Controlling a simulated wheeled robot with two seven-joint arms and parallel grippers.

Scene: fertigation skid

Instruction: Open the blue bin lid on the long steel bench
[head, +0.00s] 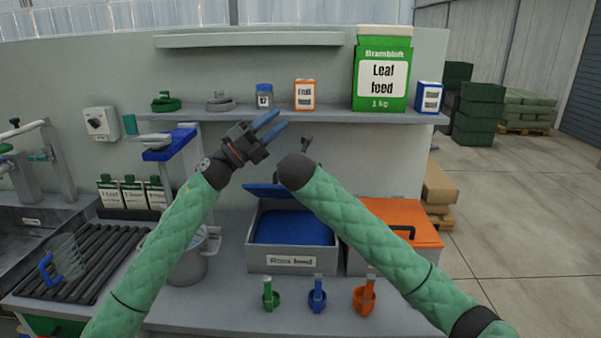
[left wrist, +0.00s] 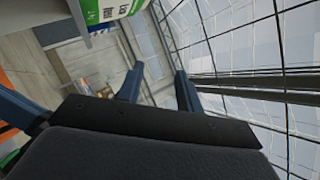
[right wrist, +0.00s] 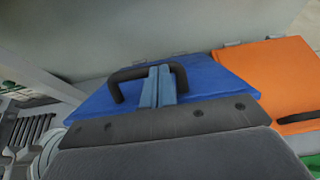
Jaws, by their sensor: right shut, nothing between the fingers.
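The blue bin lid (head: 263,190) is raised at the back of the grey bin (head: 292,262) on the steel bench (head: 225,305). The bin's open top shows a blue inside; my right arm covers part of the lid. In the right wrist view the blue lid (right wrist: 215,80) carries a black handle (right wrist: 118,88). My right gripper (right wrist: 159,70) is shut and empty, its fingers overlapping the handle; contact is unclear. In the head view its fingers are mostly hidden behind the wrist. My left gripper (head: 279,121) is open and empty, raised in front of the shelf, left of my right wrist.
An orange-lidded bin (head: 400,225) stands right of the blue one. Green, blue and orange small items (head: 317,295) stand in front. A clear jug (head: 65,258) and a grey pot (head: 190,262) are at left. The shelf (head: 320,116) holds packs and jars.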

